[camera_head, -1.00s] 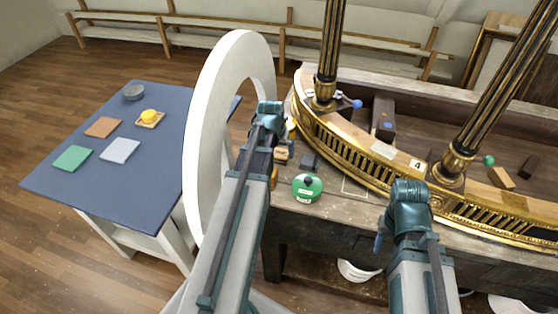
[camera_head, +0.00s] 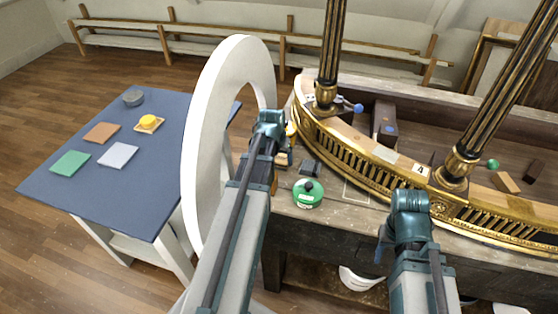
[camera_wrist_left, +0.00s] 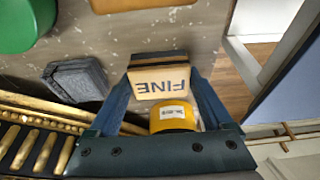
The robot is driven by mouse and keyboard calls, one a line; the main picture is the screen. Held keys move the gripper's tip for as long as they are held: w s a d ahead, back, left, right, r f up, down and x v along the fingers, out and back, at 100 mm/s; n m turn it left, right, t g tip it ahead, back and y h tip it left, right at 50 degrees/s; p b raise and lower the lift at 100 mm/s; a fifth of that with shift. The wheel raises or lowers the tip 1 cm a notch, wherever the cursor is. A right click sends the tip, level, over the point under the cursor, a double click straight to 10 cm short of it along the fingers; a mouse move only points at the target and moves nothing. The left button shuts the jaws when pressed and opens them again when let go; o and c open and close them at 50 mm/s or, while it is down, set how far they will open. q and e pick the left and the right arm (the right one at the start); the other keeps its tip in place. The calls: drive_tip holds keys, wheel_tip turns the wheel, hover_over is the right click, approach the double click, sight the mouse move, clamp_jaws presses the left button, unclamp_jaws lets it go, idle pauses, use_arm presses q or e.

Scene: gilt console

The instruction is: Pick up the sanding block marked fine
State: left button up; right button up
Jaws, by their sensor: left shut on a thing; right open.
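The sanding block marked FINE (camera_wrist_left: 160,80) is tan with a dark layer along one edge, and its word reads upside down in the left wrist view. My left gripper (camera_wrist_left: 164,88) is shut on it, one blue finger on each side. In the head view the block (camera_head: 282,159) shows only partly beside my left gripper (camera_head: 284,150), at the bench's left end. I cannot tell whether it touches the bench. A yellow cylinder (camera_wrist_left: 172,116) is close to the block in the wrist view. My right gripper (camera_head: 382,252) is open and empty at the bench front.
A green round tin (camera_head: 307,193) and a dark grey block (camera_head: 310,168) lie near the left gripper. The gilt curved console (camera_head: 370,170) stands behind. A large white ring (camera_head: 205,130) rises left of my left arm, before the blue-topped table (camera_head: 120,190).

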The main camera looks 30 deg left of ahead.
sight(279, 158)
use_arm(q)
drive_tip(key=shift+r, duration=0.15)
wheel_tip(279, 158, up, 10)
drive_tip(key=p, duration=1)
drive_tip(key=shift+f, duration=0.2)
drive_tip(key=o, duration=0.9)
drive_tip(key=shift+c, duration=0.2)
drive_tip(key=c, duration=0.7)
